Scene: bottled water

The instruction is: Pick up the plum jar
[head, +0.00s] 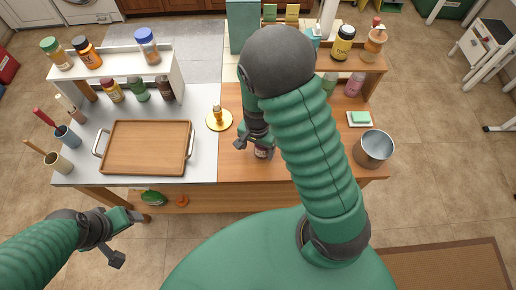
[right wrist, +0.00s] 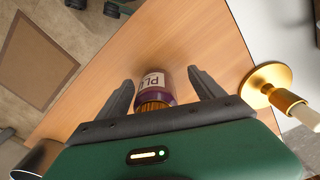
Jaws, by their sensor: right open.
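The plum jar (right wrist: 155,82) is dark purple with a gold lid and a white label on which "PLU" shows. In the right wrist view it lies between the two fingers of my right gripper (right wrist: 160,78), with a gap on both sides. In the head view the jar (head: 262,153) is on the wooden counter, partly hidden by my right arm and gripper (head: 254,147). My right gripper is open. My left gripper (head: 127,238) is open and empty, low at the left, in front of the counter.
A gold candle holder (head: 218,121) stands left of the jar and shows near the gripper in the right wrist view (right wrist: 270,85). A wooden tray (head: 148,147) lies further left. A metal pot (head: 374,149) and a soap dish (head: 360,119) are at the right. Shelves with bottles stand behind.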

